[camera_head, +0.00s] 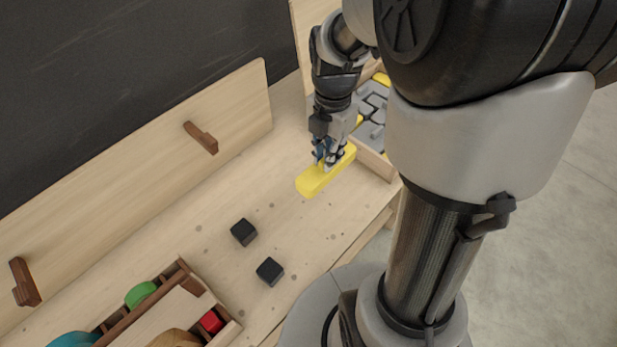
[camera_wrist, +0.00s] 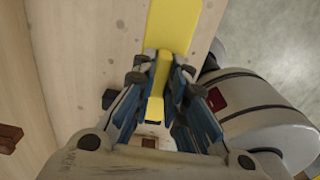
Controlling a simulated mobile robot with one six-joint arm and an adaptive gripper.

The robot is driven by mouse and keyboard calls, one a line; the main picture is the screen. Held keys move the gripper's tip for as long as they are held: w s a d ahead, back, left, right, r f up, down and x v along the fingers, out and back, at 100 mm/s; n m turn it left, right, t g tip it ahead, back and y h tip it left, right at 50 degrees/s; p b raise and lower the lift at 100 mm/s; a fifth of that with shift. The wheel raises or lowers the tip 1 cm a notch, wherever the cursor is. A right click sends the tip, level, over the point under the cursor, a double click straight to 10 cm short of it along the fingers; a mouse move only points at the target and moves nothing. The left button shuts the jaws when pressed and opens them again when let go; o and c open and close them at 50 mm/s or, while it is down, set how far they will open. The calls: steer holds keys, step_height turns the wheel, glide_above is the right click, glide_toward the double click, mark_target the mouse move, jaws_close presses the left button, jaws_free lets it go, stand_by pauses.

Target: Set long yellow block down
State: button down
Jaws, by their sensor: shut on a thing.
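The long yellow block (camera_head: 312,182) is held by my gripper (camera_head: 327,157) in the head view, over the wooden table (camera_head: 290,150) near the tray on the right. My gripper is shut on the block, one finger on each long side. In the wrist view the block (camera_wrist: 172,25) runs from the top edge down between the fingers of my gripper (camera_wrist: 160,88). The fingers hide part of it. I cannot tell whether its underside touches the table.
Two black cubes (camera_head: 243,231) (camera_head: 270,271) stand on the table, nearer the front. A wooden box (camera_head: 222,322) with coloured pieces is at the lower left. A grey-lined tray (camera_head: 376,162) is right of the block. A wooden back panel (camera_head: 130,150) with brown pegs runs behind.

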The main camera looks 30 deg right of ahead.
step_height(320, 180, down, 16)
steer(key=b, duration=0.4)
steer(key=shift+a+b, duration=0.1)
steer(key=shift+b, duration=0.2)
steer(key=shift+f, duration=0.15)
steer(key=c, duration=1.6)
jaws_free()
